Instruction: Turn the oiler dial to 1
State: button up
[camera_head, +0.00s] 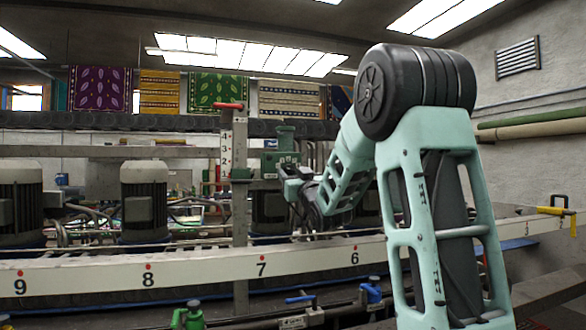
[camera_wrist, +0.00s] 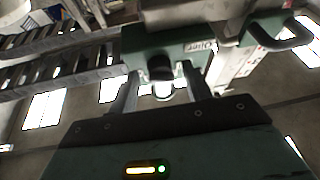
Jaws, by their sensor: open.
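The oiler (camera_head: 280,163) is a green box beside the numbered post in the head view. In the wrist view the green oiler box (camera_wrist: 140,42) appears tilted, with a partly hidden white label. A dark round knob (camera_wrist: 160,68), which looks like the oiler dial, sticks out from the box. My gripper (camera_wrist: 159,78) is open, with one finger on each side of the knob. I cannot tell whether the fingers touch it. In the head view my gripper (camera_head: 292,183) is just in front of the oiler box, its fingertips hard to see. The dial's setting is not readable.
A long white rail (camera_head: 190,272) with red-dotted numbers crosses in front of the machine. A post (camera_head: 239,190) with a number scale and a red handle (camera_head: 229,106) stands left of the oiler. Grey motors (camera_head: 145,200) and hoses fill the left. Green and blue valves (camera_head: 187,317) are low in front.

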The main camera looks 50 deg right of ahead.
jog(key=shift+w, duration=0.1)
jog(key=c, duration=0.9)
jog(key=shift+f+m+h+b, duration=0.2)
jog(key=shift+m+h+b, duration=0.15)
jog(key=shift+b, duration=0.5)
jog(key=m+h+b, duration=0.1)
jog(key=m+b, duration=0.1)
jog(key=shift+f+g+b, duration=0.15)
jog(key=shift+g+b, duration=0.15)
jog(key=m+h+b, duration=0.1)
jog(key=m+b, duration=0.1)
jog(key=shift+w+a+b, duration=0.1)
jog(key=shift+b, duration=0.25)
jog(key=m+g+h+b, duration=0.1)
jog(key=m+b, duration=0.2)
jog(key=shift+g, duration=0.3)
jog(key=shift+a+r+m+g+h+b, duration=0.15)
jog(key=shift+m+g+h+b, duration=0.1)
jog(key=shift+m+b, duration=0.35)
jog(key=shift+d+r+m+g+h+b, duration=0.1)
jog(key=shift+m+g+h+b, duration=0.2)
jog(key=shift+m, duration=0.35)
